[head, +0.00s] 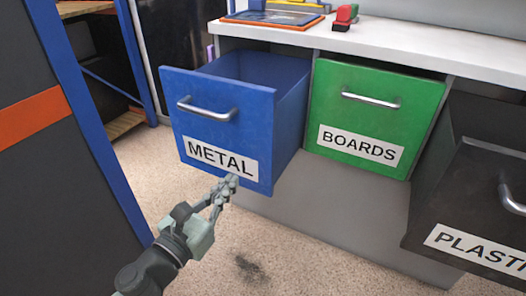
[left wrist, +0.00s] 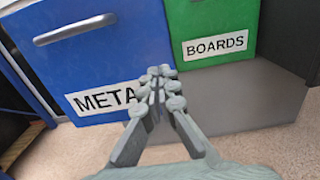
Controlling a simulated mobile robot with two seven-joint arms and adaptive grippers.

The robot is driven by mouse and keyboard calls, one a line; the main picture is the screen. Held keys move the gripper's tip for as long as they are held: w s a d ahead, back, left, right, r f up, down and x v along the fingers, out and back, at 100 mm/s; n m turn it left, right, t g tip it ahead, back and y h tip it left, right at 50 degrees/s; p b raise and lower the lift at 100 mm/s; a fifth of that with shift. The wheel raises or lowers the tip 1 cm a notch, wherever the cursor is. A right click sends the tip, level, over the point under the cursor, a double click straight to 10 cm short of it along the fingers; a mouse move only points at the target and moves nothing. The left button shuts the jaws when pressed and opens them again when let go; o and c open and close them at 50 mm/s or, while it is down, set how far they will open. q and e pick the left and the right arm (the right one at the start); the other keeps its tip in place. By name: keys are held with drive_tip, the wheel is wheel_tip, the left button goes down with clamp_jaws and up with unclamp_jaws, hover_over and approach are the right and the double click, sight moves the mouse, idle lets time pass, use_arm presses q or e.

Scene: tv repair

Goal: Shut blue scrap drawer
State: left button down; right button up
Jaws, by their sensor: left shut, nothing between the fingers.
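The blue scrap drawer (head: 213,130), labelled METAL, stands pulled out from the white-topped bench. It has a silver bar handle (head: 207,109) on its front. My left gripper (head: 231,181) is shut and empty, with its fingertips at the lower right of the drawer front, over the label's lower edge. I cannot tell whether they touch it. In the left wrist view the shut fingertips (left wrist: 160,72) show in front of the blue drawer (left wrist: 95,65), near the right end of its label. My right gripper is not in view.
The green BOARDS drawer (head: 375,115) to the right looks nearly shut. The dark PLASTIC drawer (head: 470,210) juts out at the far right. A dark panel with a blue frame (head: 85,110) stands at the left. Open speckled floor (head: 300,255) lies in front of the bench.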

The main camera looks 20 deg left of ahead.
sight(264, 144)
use_arm(q)
drive_tip(key=w, duration=0.4)
drive_tip(key=w+p, duration=0.1)
drive_tip(key=w, duration=0.3)
drive_tip(key=w+d+p, duration=0.1)
drive_tip(key=w, duration=0.3)
drive_tip(key=shift+w, duration=0.3)
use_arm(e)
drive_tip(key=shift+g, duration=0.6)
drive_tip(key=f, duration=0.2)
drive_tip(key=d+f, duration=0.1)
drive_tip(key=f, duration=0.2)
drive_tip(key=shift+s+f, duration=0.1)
use_arm(q)
drive_tip(key=shift+w, duration=0.1)
